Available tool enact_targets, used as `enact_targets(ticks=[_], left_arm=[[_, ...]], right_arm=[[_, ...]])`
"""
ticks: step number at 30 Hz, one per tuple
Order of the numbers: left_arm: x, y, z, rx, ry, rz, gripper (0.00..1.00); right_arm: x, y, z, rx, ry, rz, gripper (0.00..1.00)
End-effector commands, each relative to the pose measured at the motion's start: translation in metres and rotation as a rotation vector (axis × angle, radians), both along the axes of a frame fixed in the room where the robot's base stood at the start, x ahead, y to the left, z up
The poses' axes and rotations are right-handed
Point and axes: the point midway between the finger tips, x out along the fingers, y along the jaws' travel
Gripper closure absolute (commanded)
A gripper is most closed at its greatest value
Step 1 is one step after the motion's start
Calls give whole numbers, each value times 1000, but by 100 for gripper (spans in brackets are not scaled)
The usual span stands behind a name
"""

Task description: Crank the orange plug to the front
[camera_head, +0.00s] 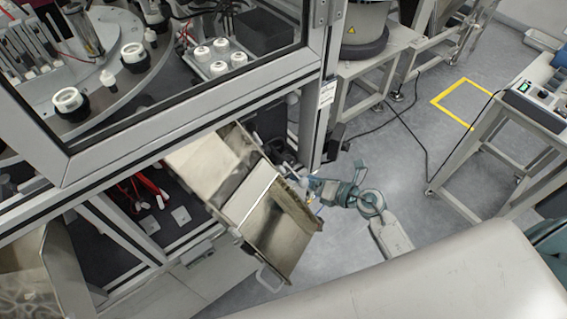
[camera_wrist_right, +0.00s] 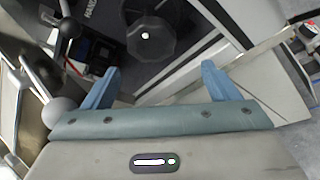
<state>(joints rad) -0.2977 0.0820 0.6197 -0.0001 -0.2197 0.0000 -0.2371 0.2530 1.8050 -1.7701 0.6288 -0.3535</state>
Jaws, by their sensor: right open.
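I cannot make out an orange plug for certain in either view. My right gripper (camera_head: 310,187) is beside the right edge of the open metal chute, near the machine's corner post. In the right wrist view my right gripper (camera_wrist_right: 160,70) is open, with two blue fingers apart and nothing between them. A dark many-sided knob (camera_wrist_right: 145,38) with a bright centre lies beyond the fingertips, apart from them. A lever with a grey ball (camera_wrist_right: 59,111) is just left of the left finger. A black ball handle (camera_wrist_right: 68,27) is farther up left. My left gripper is not in view.
The metal chute (camera_head: 268,222) sticks out from the machine frame (camera_head: 165,118). Behind the glass are white caps (camera_head: 220,68) and a round table (camera_head: 120,85). A bench with a device (camera_head: 538,103) stands at right. Grey floor (camera_head: 440,75) is open between.

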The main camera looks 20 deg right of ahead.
Motion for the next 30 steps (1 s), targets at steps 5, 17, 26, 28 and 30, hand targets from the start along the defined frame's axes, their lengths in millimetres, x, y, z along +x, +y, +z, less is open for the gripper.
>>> enact_targets(ticks=[5,17,26,28,30], left_arm=[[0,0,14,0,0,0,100],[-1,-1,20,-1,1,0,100],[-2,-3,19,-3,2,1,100],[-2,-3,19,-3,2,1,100],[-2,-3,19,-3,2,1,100]], right_arm=[[32,24,3,6,1,-1,18],[65,49,-8,1,2,1,18],[66,49,-8,1,1,0,24],[66,49,-8,1,1,0,38],[66,49,-8,1,1,0,52]])
